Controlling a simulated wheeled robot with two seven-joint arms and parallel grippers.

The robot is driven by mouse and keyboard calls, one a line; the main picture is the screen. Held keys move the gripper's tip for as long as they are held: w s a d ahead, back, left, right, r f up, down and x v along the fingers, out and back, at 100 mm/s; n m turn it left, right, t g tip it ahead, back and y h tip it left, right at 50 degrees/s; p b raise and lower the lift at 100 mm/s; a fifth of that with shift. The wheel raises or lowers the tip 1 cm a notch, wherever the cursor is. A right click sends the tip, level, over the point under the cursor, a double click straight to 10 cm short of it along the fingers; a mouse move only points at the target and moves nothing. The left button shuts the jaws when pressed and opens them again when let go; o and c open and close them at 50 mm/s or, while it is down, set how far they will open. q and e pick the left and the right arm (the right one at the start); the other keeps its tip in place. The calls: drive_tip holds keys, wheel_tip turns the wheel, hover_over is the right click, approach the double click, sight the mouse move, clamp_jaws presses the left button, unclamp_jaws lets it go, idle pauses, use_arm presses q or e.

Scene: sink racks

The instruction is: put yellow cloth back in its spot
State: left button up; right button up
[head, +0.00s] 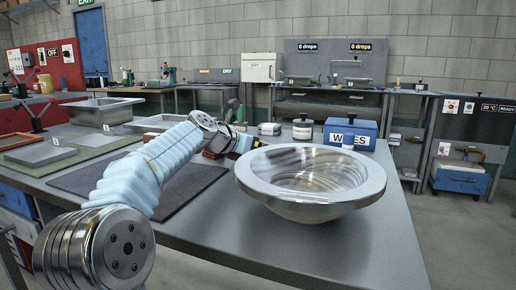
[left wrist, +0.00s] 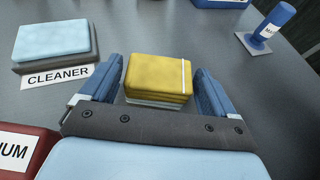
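The yellow cloth (left wrist: 156,76) shows in the left wrist view as a thick folded stack with a thin white band near its right end. It lies over a thin pale layer on the grey table. My left gripper (left wrist: 157,66) is open, with one blue finger on each side of the cloth and a visible gap on both sides. In the head view my left arm reaches in over the table, and its gripper (head: 243,143) is small and partly hidden behind the steel bowl's rim. I cannot make out the cloth clearly there. My right gripper is not in view.
A large steel bowl (head: 312,178) stands on the table right of my left arm. A blue WIPES box (head: 350,133) is behind it.

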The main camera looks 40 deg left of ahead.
use_arm(q)
drive_tip(key=shift+o, duration=0.7)
drive_tip(key=shift+s+r, duration=0.1)
drive_tip(key=shift+r, duration=0.05)
drive_tip(key=p+v, duration=0.1)
drive_tip(key=v, duration=0.9)
drive_tip(key=shift+s+a+r+p, duration=0.1)
drive_tip(key=shift+s+r+p, duration=0.05)
drive_tip(key=shift+s+p, duration=0.2)
drive_tip(key=shift+s+r, duration=0.15)
drive_tip(key=shift+s, duration=0.3)
